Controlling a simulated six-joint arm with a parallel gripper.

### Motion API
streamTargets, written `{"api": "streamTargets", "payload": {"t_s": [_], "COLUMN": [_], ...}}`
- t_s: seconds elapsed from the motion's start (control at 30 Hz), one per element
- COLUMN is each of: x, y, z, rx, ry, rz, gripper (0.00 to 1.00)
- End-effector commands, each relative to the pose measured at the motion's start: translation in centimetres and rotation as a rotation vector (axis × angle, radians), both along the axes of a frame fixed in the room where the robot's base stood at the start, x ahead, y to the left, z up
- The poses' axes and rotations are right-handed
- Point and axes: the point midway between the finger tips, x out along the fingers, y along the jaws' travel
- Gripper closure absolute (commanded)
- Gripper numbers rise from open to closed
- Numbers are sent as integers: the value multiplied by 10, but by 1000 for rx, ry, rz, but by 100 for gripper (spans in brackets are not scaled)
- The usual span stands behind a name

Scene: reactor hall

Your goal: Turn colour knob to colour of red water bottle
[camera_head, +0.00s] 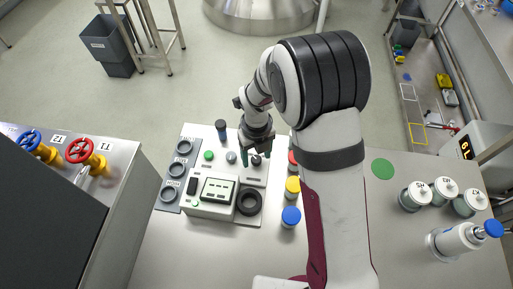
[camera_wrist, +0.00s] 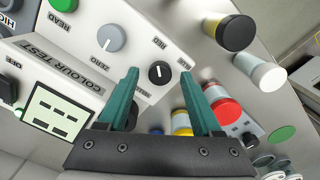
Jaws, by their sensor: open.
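The colour knob (camera_wrist: 159,72) is a small black dial with a white pointer mark on the white colour test device (camera_wrist: 85,60); the device also shows in the head view (camera_head: 207,209). A RED label (camera_wrist: 158,42) is beside the knob, with other labels around it. The exact setting is hard to tell. My gripper (camera_wrist: 160,74) has two teal fingers, open, one on each side of the knob in this view; contact cannot be told. In the head view my gripper (camera_head: 256,153) is over the device's knob end. A red-coloured bottle (camera_wrist: 225,109) stands to the right, partly hidden by my arm in the head view (camera_head: 292,158).
Yellow-lidded (camera_head: 292,186) and blue-lidded (camera_head: 291,216) containers stand right of the device. A black ring (camera_head: 240,203) is at its front corner. A grey ZERO dial (camera_wrist: 112,38) and green READ button (camera_wrist: 63,5) are near the knob. Lidded jars (camera_head: 415,196) stand at right.

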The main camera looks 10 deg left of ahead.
Motion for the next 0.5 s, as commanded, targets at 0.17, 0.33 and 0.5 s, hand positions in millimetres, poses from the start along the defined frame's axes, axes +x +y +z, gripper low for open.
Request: {"api": "streamTargets", "payload": {"t_s": [0.17,0.33,0.5], "x": [2,1,1], "y": [1,1,0], "z": [38,94,136], "rx": [3,4,2], "ry": [-6,-7,-5], "rz": [-1,-1,0], "gripper": [34,34,34]}}
